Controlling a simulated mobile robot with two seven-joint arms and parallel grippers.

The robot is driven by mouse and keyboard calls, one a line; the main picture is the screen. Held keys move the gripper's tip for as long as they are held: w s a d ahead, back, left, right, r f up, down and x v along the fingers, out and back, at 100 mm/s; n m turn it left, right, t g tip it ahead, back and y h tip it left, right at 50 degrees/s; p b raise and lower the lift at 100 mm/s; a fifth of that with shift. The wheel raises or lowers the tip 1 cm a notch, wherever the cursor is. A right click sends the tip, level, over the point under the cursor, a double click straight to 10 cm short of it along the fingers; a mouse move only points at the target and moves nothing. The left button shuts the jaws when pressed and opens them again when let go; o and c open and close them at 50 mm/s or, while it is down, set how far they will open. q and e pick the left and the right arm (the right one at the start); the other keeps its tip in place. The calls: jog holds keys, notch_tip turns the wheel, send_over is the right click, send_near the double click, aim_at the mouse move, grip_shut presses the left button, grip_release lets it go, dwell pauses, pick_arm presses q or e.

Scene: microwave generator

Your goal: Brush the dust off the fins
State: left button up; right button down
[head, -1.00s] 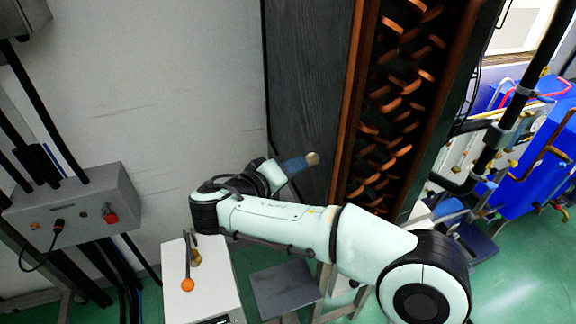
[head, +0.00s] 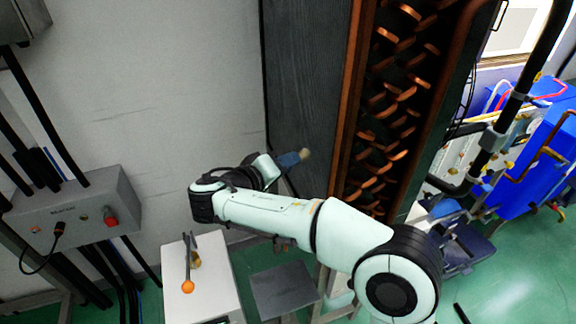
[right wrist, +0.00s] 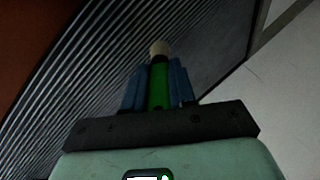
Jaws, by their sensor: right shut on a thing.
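My right gripper (head: 288,161) has blue fingers shut on a brush. In the right wrist view the brush (right wrist: 158,75) has a green handle between the fingers and a pale tip pointing away from me. In the head view only its pale bristle tip (head: 305,153) shows clearly. The fins (head: 305,80) are a tall dark panel with fine lines, beside the copper tube bends. They fill much of the right wrist view as close ridges (right wrist: 85,95). The tip appears in front of them; I cannot tell whether it touches. My left gripper is not in view.
Copper tube bends (head: 390,110) in a copper-edged frame stand right of the fins. A white box (head: 205,290) bears an orange-knobbed tool (head: 187,286). A grey control box (head: 85,210) is at left. Blue equipment (head: 535,170) stands at right.

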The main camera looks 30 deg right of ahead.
jog(key=shift+w+a+p, duration=0.2)
jog(key=shift+a+p, duration=0.1)
jog(key=shift+a, duration=0.65)
jog(key=shift+w+a+p, duration=0.25)
jog(key=shift+a, duration=0.75)
jog(key=shift+w+a+p, duration=0.2)
jog(key=shift+a+p, duration=0.1)
jog(key=shift+a, duration=0.65)
jog(key=a, duration=0.1)
jog(key=a+p, duration=0.1)
jog(key=a, duration=0.1)
jog(key=shift+w, duration=0.35)
